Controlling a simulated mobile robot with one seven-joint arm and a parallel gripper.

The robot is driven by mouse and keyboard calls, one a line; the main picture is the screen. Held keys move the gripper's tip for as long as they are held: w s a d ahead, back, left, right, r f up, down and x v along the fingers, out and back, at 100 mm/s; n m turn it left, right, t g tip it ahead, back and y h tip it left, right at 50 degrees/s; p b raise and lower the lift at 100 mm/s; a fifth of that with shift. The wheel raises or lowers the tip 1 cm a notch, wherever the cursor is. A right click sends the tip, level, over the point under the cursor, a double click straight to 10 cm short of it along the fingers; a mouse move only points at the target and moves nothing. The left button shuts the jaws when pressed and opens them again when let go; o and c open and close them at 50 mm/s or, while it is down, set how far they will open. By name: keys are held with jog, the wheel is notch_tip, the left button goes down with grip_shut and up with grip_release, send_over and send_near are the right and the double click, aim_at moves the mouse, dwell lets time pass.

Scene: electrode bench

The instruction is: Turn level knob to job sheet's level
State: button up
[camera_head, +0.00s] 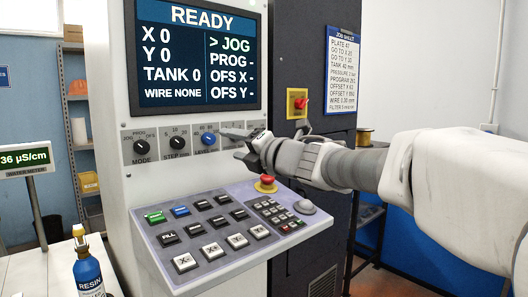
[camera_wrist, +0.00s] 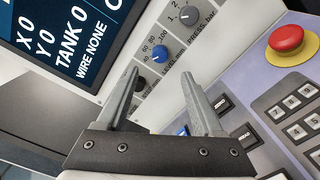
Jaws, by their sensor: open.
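The level knob (camera_head: 208,139) is the blue round knob in the row under the screen, labelled LEVEL. In the wrist view the blue knob (camera_wrist: 159,54) shows between my fingertips, with 40, 60, 80 and 100 around it; I cannot tell its exact pointer setting. My gripper (camera_wrist: 158,62) is open and empty, its fingers spread toward the panel. In the head view my gripper (camera_head: 235,143) is just right of the level knob and hides the pressure knob. The job sheet (camera_head: 341,70) hangs on the dark cabinet; its small tank line seems to read 40 mm.
The screen (camera_head: 197,56) reads READY and TANK 0. The black step knob (camera_head: 177,142) and mode knob (camera_head: 141,147) are left of the level knob. The pressure knob (camera_wrist: 189,17) is close beside it. A red emergency button (camera_head: 266,182) and sloping keypad lie below.

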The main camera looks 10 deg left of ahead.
jog(key=v, duration=0.8)
jog(key=shift+d, duration=0.2)
jog(key=s+d+f+m+t+h, duration=0.1)
jog(key=s+d+f+m+h, duration=0.15)
jog(key=d+m+h, duration=0.35)
jog(key=s+d+f+m+h, duration=0.1)
jog(key=d+f+m+h, duration=0.2)
jog(key=d+m, duration=0.6)
jog(key=s+d+f+m+t+h, duration=0.1)
jog(key=s+d+f+m+h, duration=0.15)
jog(key=d+m+h, duration=0.35)
jog(key=s+d+f+m+g+y, duration=0.1)
jog(key=s+d+f+m+g, duration=0.2)
jog(key=s+f+m+g, duration=0.85)
jog(key=s+r+t+p, duration=0.1)
jog(key=s+r+p, duration=0.2)
jog(key=r+p, duration=0.3)
jog(key=s+r+m+t+p, duration=0.1)
jog(key=s+r+p, duration=0.3)
jog(key=p, duration=0.7)
notch_tip(320, 180, up, 3)
jog(key=shift+s+a+f+t+p, duration=0.2)
jog(key=shift+s+a+t+p, duration=0.15)
jog(key=shift+t, duration=0.4)
